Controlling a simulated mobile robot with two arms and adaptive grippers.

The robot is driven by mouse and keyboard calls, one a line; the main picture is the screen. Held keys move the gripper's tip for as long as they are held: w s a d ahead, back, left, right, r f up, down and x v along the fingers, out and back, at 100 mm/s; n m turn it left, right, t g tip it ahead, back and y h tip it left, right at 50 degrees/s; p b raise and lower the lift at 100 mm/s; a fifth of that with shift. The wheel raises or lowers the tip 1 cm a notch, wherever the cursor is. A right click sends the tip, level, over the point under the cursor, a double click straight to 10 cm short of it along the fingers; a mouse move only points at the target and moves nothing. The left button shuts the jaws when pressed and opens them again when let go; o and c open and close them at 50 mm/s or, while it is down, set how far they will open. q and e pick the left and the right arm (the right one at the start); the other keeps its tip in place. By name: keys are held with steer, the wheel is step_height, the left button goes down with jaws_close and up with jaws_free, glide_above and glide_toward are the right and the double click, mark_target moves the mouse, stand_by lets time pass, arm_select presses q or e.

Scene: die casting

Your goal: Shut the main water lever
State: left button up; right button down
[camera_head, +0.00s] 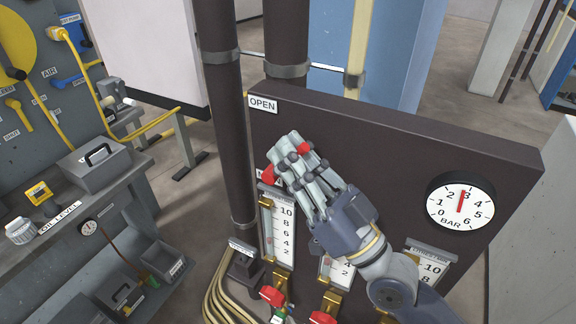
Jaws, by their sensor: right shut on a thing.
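A dark panel (400,140) fills the middle right. My right gripper (292,158), a grey hand with several fingers, comes in from the lower right and is shut on a red lever (303,148) on the panel's left part. Only small red bits of the lever show between and beside the fingers, so its angle is unclear. A white OPEN label (262,104) is above and left of the hand. Another label (268,178) is partly hidden by the hand. My left gripper is not in view.
A round BAR gauge (461,201) on the panel has its needle near 3. Flow scales (282,235) and red valve handles (271,296) sit below the hand. Dark pipes (222,120) stand left of the panel. A workbench with a grey box (95,168) is at far left.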

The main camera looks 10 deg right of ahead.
steer(key=shift+f, duration=0.2)
stand_by(0.4)
steer(key=c, duration=1.6)
jaws_free()
steer(key=shift+d, duration=0.1)
steer(key=shift+c, duration=0.2)
steer(key=shift+r, duration=0.1)
steer(key=shift+s, duration=0.1)
steer(key=v, duration=1.2)
